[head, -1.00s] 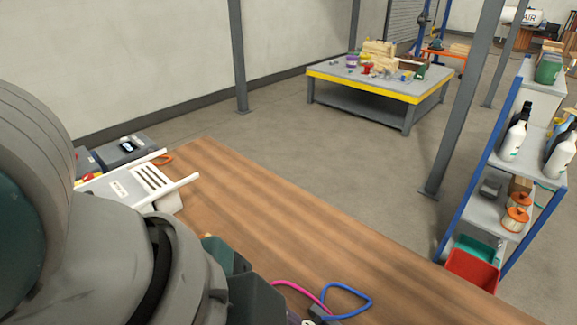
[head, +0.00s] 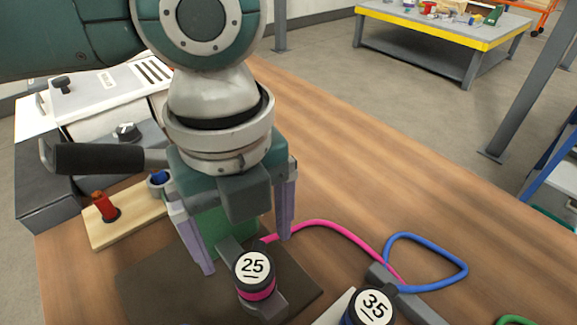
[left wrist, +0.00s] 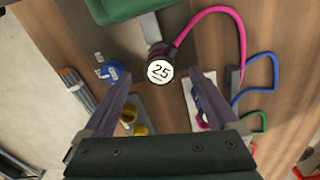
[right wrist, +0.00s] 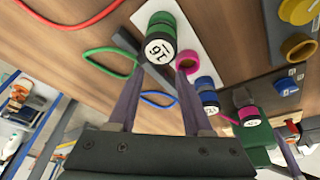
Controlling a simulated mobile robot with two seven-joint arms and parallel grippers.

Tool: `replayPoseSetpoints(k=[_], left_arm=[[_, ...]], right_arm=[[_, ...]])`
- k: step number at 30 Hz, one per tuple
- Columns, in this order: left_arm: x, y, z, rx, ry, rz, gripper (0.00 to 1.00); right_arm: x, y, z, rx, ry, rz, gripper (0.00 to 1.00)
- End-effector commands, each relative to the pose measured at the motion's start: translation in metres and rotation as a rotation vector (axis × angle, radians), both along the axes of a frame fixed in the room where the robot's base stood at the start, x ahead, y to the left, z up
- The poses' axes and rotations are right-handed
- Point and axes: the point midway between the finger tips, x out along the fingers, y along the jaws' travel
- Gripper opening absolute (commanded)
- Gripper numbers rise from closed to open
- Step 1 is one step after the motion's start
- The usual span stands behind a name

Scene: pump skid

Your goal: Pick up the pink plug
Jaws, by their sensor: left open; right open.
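The pink plug (head: 256,291) has a black cap marked 25, a pink ring and a pink cable. It sits at a grey bracket by a dark plate (head: 155,285). My left gripper (head: 240,255) is open, fingers pointing down just beyond the plug in the head view. In the left wrist view the plug's cap (left wrist: 160,71) shows between the fingertips (left wrist: 161,76), with no visible grip. My right gripper (right wrist: 158,78) is open, with a green-ringed plug (right wrist: 160,45) beyond its fingertips. The right gripper is outside the head view.
A blue-ringed plug (head: 370,308) marked 35 stands to the right of the pink one. A blue cable (head: 440,287) loops beside the pink cable. A wooden block with a red peg (head: 106,208) lies left.

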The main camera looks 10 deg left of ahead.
Motion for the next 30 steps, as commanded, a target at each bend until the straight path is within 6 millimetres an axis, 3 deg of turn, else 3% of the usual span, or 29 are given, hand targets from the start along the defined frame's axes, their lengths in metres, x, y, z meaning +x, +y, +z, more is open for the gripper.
replayPoseSetpoints(k=[15, 23, 30], left_arm=[[-0.006, -0.004, -0.065, 0.000, 0.000, 0.001, 0.94], [-0.005, -0.004, -0.067, -0.001, -0.002, 0.001, 0.94], [-0.005, -0.004, -0.067, -0.001, -0.002, 0.001, 0.69]], right_arm=[[-0.001, -0.002, -0.009, -0.007, 0.002, 0.005, 0.50], [-0.001, -0.002, -0.009, -0.007, 0.002, 0.005, 0.50], [-0.001, -0.002, -0.009, -0.007, 0.002, 0.004, 0.50]])
